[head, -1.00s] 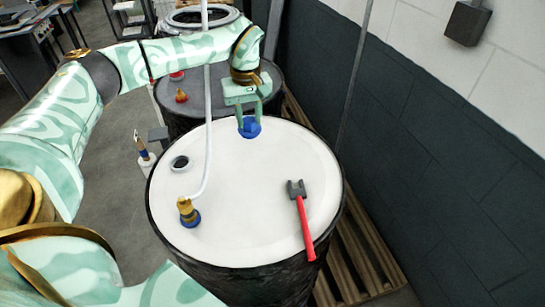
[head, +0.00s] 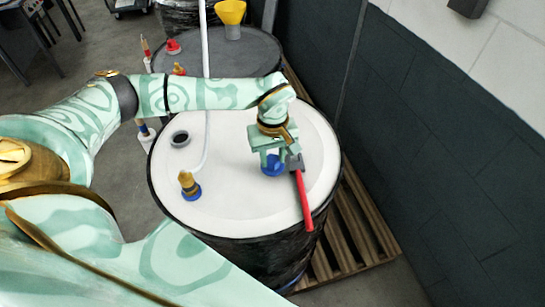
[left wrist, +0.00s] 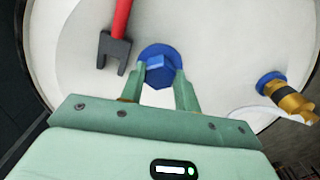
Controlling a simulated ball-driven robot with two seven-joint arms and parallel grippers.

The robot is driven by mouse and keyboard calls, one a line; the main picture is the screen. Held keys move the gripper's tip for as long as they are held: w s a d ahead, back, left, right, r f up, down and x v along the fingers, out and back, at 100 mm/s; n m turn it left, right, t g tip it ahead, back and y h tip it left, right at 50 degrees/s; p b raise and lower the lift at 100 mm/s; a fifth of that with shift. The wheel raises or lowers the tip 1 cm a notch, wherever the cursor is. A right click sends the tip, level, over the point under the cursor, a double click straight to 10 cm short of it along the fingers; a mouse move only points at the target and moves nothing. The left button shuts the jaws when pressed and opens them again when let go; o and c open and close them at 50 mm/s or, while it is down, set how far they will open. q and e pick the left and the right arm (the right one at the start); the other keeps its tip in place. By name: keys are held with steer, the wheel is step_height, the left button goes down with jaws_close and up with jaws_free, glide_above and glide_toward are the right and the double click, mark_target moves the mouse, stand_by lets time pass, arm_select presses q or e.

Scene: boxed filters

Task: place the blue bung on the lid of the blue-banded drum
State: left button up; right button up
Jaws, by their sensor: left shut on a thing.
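The blue bung (head: 272,167) is held between the fingertips of my left gripper (head: 273,162), over the right-hand middle of the white lid (head: 235,210). In the left wrist view the bung (left wrist: 161,66) shows its hexagonal head and round flange, with a finger on each side. The bung is at or just above the lid; I cannot tell if it touches. The near drum (head: 255,253) under this lid has a black side, with a little blue near its foot. My right gripper is not in view.
A red-handled tool (head: 304,203) lies on the lid, its grey head close to my left gripper. An open hole (head: 180,138) and a brass fitting (head: 187,181) with a white pipe are on the lid's left. A grey-topped drum (head: 225,58) stands behind.

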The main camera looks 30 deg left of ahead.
mark_target(273, 159)
arm_select(q)
steer(key=shift+f, duration=0.8)
steer(key=o, duration=1)
steer(key=shift+a, duration=0.1)
steer(key=shift+o, duration=0.2)
step_height(273, 159, up, 12)
